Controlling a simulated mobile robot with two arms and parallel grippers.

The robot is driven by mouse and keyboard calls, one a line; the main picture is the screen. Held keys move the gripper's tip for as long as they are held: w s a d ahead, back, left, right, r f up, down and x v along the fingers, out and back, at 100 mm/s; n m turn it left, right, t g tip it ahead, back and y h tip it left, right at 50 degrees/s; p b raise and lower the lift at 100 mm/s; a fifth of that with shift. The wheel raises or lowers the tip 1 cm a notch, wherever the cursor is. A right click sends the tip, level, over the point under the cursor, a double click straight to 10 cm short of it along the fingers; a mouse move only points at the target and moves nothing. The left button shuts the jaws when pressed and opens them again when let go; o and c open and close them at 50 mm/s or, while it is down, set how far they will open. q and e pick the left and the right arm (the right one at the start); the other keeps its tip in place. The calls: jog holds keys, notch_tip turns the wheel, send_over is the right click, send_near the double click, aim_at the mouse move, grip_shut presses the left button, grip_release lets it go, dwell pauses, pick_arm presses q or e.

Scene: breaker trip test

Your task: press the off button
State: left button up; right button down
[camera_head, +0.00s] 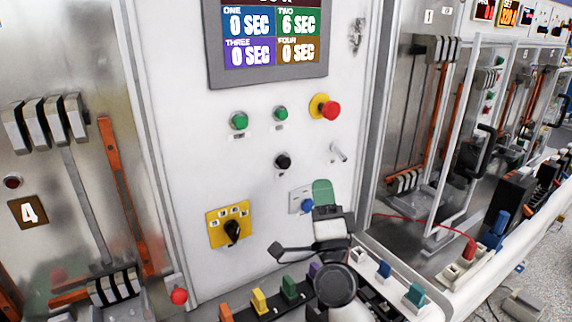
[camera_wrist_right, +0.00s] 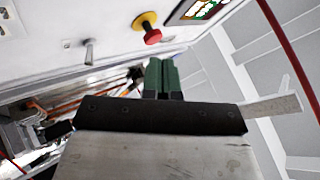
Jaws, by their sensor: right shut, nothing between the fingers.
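A control panel (camera_head: 260,155) fills the middle of the head view. It carries a red mushroom button on a yellow collar (camera_head: 328,108), two green buttons (camera_head: 239,121) (camera_head: 280,113) and a black button (camera_head: 283,161). Their small labels are too blurred to read, so I cannot tell which is marked off. My right gripper (camera_head: 322,190) is shut and empty, with green fingertips, below the red button and low on the panel. The right wrist view shows the closed fingertips (camera_wrist_right: 161,74) and the red button (camera_wrist_right: 152,35) beyond them, apart. My left gripper is not in view.
A display (camera_head: 270,40) hangs above the buttons. A small metal lever (camera_head: 338,152) sticks out between the red button and my right gripper. A yellow rotary switch (camera_head: 230,228) is at the lower left. Coloured plugs (camera_head: 290,288) line the ledge below.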

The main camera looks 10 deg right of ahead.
aim_at(285, 163)
jog(key=w+a+b, duration=0.3)
jog(key=w, duration=0.4)
jog(key=shift+w+b, duration=0.35)
jog(key=shift+w, duration=0.05)
jog(key=shift+a, duration=0.1)
dwell(1.5)
jog(key=shift+w+a, duration=0.15)
jog(key=shift+w, duration=0.25)
jog(key=shift+w+a+b, duration=0.2)
jog(key=shift+w+b, duration=0.2)
jog(key=shift+b, duration=0.1)
dwell(0.6)
jog(key=shift+s+d+r, duration=0.1)
jog(key=shift+s, duration=0.05)
dwell(0.3)
jog(key=shift+s+d+p, duration=0.25)
jog(key=shift+s+p, duration=0.35)
jog(key=shift+s, duration=0.1)
